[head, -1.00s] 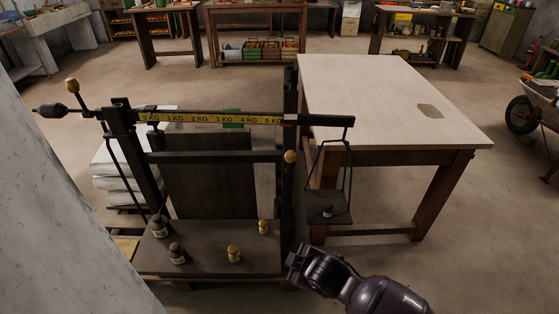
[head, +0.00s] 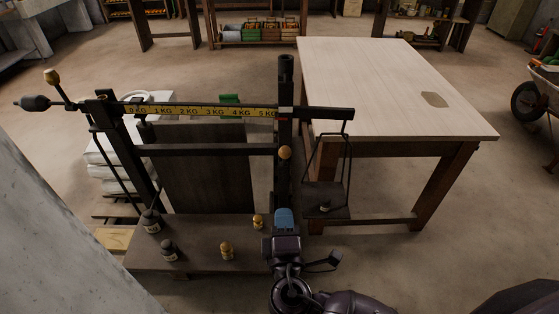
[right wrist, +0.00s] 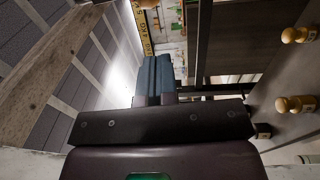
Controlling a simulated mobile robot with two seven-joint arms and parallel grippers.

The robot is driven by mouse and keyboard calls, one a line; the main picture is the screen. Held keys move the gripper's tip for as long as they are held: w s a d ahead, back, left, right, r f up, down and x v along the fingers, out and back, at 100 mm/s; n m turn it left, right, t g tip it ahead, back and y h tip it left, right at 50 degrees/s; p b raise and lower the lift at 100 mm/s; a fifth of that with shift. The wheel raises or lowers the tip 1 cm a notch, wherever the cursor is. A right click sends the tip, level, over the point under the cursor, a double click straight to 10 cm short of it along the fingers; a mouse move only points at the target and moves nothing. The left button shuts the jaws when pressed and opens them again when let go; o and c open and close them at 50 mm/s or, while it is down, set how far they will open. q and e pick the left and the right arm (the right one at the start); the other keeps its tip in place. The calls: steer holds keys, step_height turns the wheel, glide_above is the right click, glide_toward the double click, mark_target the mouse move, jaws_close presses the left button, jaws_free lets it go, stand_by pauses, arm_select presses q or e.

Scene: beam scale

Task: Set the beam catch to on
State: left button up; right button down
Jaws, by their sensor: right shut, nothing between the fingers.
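The beam scale has a dark frame with a yellow kilogram strip on its beam (head: 200,110). A brass knob (head: 284,152) sits on the front of the right post (head: 286,90). Another brass knob (head: 52,76) tops a thin rod at the beam's left end. I cannot tell which knob belongs to the catch, or its setting. My right gripper (head: 284,218) is shut and empty, in front of the right post's lower part, below the post knob and apart from it. Its blue fingers also show together in the right wrist view (right wrist: 153,82). My left gripper is not in view.
Dark and brass weights (head: 227,251) stand on the scale's platform (head: 195,235), left of my right gripper. A hanging pan (head: 335,212) with a small weight is close on the right. A pale-topped table (head: 385,85) stands behind it. A concrete wall edge (head: 50,230) fills the lower left.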

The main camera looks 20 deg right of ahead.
steer(key=r, duration=0.1)
steer(key=p, duration=0.1)
glide_toward(284, 157)
steer(key=shift+h, duration=0.4)
steer(key=x, duration=0.6)
steer(key=shift+a+f, duration=0.15)
steer(key=shift+a, duration=0.05)
steer(key=shift+w+d, duration=0.2)
steer(key=shift+w, duration=0.4)
steer(key=shift+w+d, duration=0.1)
steer(key=shift+w, duration=0.1)
